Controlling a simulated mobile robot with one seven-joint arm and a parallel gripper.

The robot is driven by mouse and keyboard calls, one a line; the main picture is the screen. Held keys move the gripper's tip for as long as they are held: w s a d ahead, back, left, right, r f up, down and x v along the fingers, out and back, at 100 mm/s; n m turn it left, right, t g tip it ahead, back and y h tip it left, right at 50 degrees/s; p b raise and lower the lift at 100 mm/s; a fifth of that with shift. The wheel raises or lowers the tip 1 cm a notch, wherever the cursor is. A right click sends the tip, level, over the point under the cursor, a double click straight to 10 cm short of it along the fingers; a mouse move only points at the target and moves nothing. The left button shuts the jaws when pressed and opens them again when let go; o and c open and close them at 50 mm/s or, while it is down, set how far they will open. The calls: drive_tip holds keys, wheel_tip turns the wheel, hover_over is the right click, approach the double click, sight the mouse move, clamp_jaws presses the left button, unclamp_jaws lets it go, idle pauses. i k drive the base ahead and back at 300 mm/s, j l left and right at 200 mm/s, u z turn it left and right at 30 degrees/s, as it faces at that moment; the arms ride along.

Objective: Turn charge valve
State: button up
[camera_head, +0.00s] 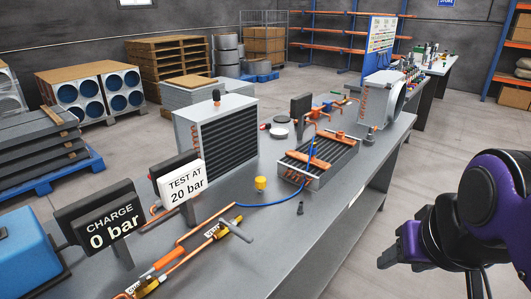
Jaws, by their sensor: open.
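A yellow fitting (140,289) with a partly cut-off label starting "CH" sits at the bottom edge of the view, on the copper pipe run. It is probably the charge valve; most of it lies outside the frame. A second yellow fitting (217,229) with a small label, hard to read, and a grey T-shaped handle (236,229) sits further up the pipe run. A sign (110,228) reads "CHARGE 0 bar". My gripper (387,260) is open and empty at the lower right, beyond the bench's right edge and apart from both fittings.
The grey bench (285,250) also holds a blue box (25,255), a "TEST AT 20 bar" sign (182,184), a finned radiator unit (216,135), and a copper coil assembly (318,160) with a blue hose (272,203). Floor is clear along the bench's right side.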

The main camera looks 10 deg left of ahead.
sight(166, 260)
drive_tip(key=l+u, duration=0.15)
drive_tip(key=u, duration=0.65)
drive_tip(key=i+u, duration=0.15)
drive_tip(key=u, duration=0.75)
drive_tip(key=k+j+z, duration=0.2)
drive_tip(key=j, duration=0.3)
drive_tip(key=k, duration=0.35)
drive_tip(key=i+l+u, duration=0.4)
drive_tip(key=i+l, duration=0.15)
drive_tip(key=l, duration=0.2)
drive_tip(key=k+j+z, duration=0.15)
